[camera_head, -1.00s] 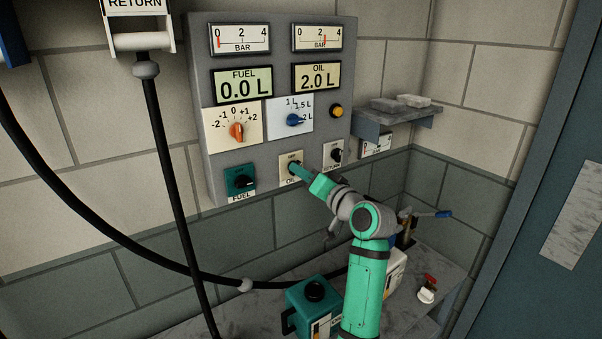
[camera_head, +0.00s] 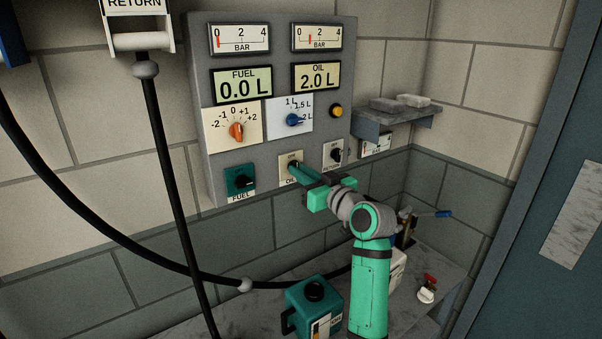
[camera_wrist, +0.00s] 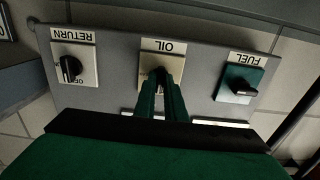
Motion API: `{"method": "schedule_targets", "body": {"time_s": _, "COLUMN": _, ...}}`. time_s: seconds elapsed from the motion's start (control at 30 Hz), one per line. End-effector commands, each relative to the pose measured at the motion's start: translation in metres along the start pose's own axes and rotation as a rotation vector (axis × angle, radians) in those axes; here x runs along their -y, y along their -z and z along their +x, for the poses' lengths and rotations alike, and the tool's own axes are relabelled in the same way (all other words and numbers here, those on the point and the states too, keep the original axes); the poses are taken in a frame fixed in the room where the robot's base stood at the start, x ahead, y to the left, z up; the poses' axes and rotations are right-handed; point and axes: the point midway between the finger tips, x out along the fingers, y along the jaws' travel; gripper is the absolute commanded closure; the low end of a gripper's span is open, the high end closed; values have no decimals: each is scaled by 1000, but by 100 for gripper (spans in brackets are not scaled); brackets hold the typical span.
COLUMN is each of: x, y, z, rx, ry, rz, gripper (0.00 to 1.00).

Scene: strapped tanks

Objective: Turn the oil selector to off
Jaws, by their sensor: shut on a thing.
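The oil selector (camera_head: 284,170) is a knob on a cream plate low on the grey panel, with the word OIL below it. In the wrist view, the OIL plate (camera_wrist: 176,48) appears upside down, and the fingers cover most of the knob. My gripper (camera_head: 297,167) is shut on this knob; its two green fingers (camera_wrist: 160,80) reach to it in the wrist view. The knob's exact pointing is hidden. The oil gauge (camera_head: 318,38) needle is near 1 bar, and the oil display (camera_head: 317,76) reads 2.0 L.
The green FUEL selector (camera_head: 240,180) is left of the oil selector; the RETURN selector (camera_head: 335,154) is close on the right. An orange dial (camera_head: 237,131) and blue dial (camera_head: 293,120) sit above. A black hose (camera_head: 172,180) hangs left. A teal can (camera_head: 302,300) stands below.

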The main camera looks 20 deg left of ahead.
Motion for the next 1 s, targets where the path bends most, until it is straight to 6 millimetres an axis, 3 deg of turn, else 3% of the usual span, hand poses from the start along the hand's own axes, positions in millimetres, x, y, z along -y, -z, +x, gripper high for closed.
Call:
{"method": "schedule_targets", "body": {"time_s": 0.57, "x": -2, "y": 6, "z": -2, "rx": -11, "ry": -6, "rz": -35, "gripper": 100}}
{"method": "schedule_targets", "body": {"time_s": 0.6, "x": -2, "y": 6, "z": -2, "rx": -11, "ry": -6, "rz": -35, "gripper": 83}}
{"method": "schedule_targets", "body": {"time_s": 0.67, "x": -2, "y": 5, "z": -2, "rx": -10, "ry": -5, "rz": -34, "gripper": 71}}
{"method": "schedule_targets", "body": {"time_s": 1.0, "x": -1, "y": 2, "z": -3, "rx": -5, "ry": -2, "rz": -31, "gripper": 71}}
